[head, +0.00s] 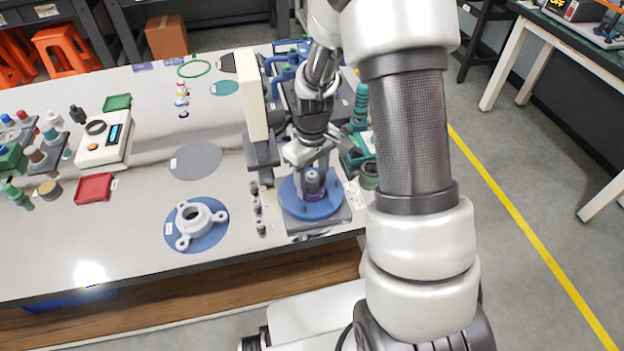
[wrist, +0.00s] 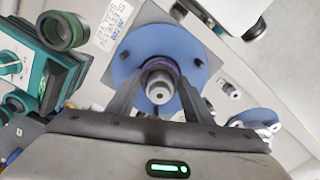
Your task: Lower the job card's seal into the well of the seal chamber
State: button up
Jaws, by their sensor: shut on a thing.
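The seal chamber (head: 295,205) is a blue round plate with upright studs on a grey square base at the table's front edge; its blue plate also fills the middle of the wrist view (wrist: 150,40). My gripper (head: 314,185) points down over its middle. Its two dark fingers (wrist: 160,84) are shut on the seal, a grey cylinder (wrist: 159,89) with a purple ring (head: 315,196) around its lower part. The seal is upright and roughly centred over the plate. The well is hidden behind it, so I cannot tell how deep the seal sits.
A white printed card (wrist: 113,24) lies beside the chamber. A grey three-lugged ring (head: 201,218) lies on a blue disc to the left. Small parts (head: 258,208) stand in a row between them. A press-like stand (head: 254,100) rises close behind, with green fittings (head: 360,105) at right.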

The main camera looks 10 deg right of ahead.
aim_at(312, 174)
jog(key=shift+f, duration=0.3)
jog(key=o, duration=1.3)
jog(key=shift+c, duration=0.2)
jog(key=shift+r, duration=0.15)
jog(key=shift+r+p, duration=1.65)
jog(key=shift+r, duration=0.7)
notch_tip(312, 174, up, 15)
jog(key=s+m+t+p, duration=0.1)
jog(key=s+t+p, duration=0.1)
jog(key=p, duration=0.2)
jog(key=s+r+m+t+p, duration=0.1)
jog(key=s+r+m+p, duration=0.1)
jog(key=s+r, duration=0.6)
jog(key=s+r+m+t+p, duration=0.2)
jog(key=s+r+p, duration=0.3)
jog(key=r, duration=1.1)
jog(key=s, duration=0.3)
jog(key=shift+s+m+t, duration=0.2)
jog(key=shift+m+t, duration=0.1)
